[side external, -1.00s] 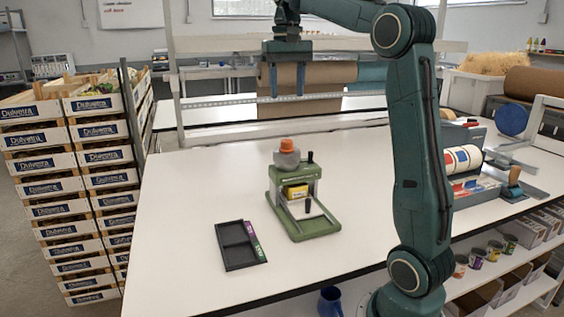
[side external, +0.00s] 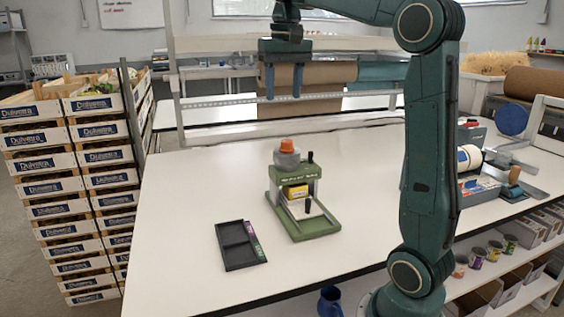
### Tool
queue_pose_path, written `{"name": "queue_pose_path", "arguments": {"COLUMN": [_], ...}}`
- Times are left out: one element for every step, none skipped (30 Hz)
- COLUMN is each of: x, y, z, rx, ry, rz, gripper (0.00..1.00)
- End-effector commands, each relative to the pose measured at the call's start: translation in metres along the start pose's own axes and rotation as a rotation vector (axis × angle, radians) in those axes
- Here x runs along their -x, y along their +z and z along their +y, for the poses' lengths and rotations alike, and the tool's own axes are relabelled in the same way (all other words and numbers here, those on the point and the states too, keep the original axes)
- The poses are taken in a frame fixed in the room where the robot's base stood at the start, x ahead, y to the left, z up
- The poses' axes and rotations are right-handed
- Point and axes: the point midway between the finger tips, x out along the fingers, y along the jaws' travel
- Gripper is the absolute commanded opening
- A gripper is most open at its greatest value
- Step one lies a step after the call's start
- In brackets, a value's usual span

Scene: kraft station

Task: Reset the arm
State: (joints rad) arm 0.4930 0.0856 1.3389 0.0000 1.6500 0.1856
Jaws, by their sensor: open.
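My gripper (side external: 283,84) hangs above the back of the white table, pointing down. Its two blue-grey fingers are apart with nothing between them. It is in front of the brown paper roll and well above and behind the green device. My arm rises from its base at the lower right and reaches over to the left.
A green device (side external: 312,228) with an orange top and a yellow block stands mid-table. A black two-compartment tray (side external: 238,262) lies to its left. A brown paper roll (side external: 333,74) is at the back. Stacked crates (side external: 105,160) stand left of the table. The table's left part is clear.

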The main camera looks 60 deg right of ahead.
Motion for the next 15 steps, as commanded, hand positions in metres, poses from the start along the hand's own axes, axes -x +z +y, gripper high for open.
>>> {"name": "queue_pose_path", "arguments": {"x": [0.000, -0.001, -0.003, -0.004, -0.006, -0.008, -0.010, -0.012, -0.015, -0.018, -0.020, -0.024, -0.026, -0.029, -0.033], "y": [0.011, 0.017, 0.025, 0.031, 0.038, 0.046, 0.052, 0.059, 0.067, 0.074, 0.080, 0.089, 0.095, 0.102, 0.111], "z": [-0.006, -0.009, -0.014, -0.017, -0.020, -0.023, -0.026, -0.029, -0.032, -0.034, -0.035, -0.038, -0.040, -0.041, -0.043], "rx": [0.029, 0.046, 0.068, 0.085, 0.103, 0.126, 0.144, 0.161, 0.183, 0.200, 0.217, 0.240, 0.257, 0.275, 0.296], "ry": [-0.005, -0.007, -0.012, -0.015, -0.018, -0.023, -0.026, -0.029, -0.034, -0.038, -0.042, -0.047, -0.052, -0.056, -0.061], "rz": [0.015, 0.026, 0.039, 0.049, 0.060, 0.074, 0.085, 0.094, 0.108, 0.119, 0.129, 0.143, 0.154, 0.164, 0.179], "gripper": [0.50, 0.50, 0.50, 0.50, 0.50, 0.50, 0.50, 0.50, 0.50, 0.50, 0.50, 0.50, 0.50, 0.50, 0.50]}}
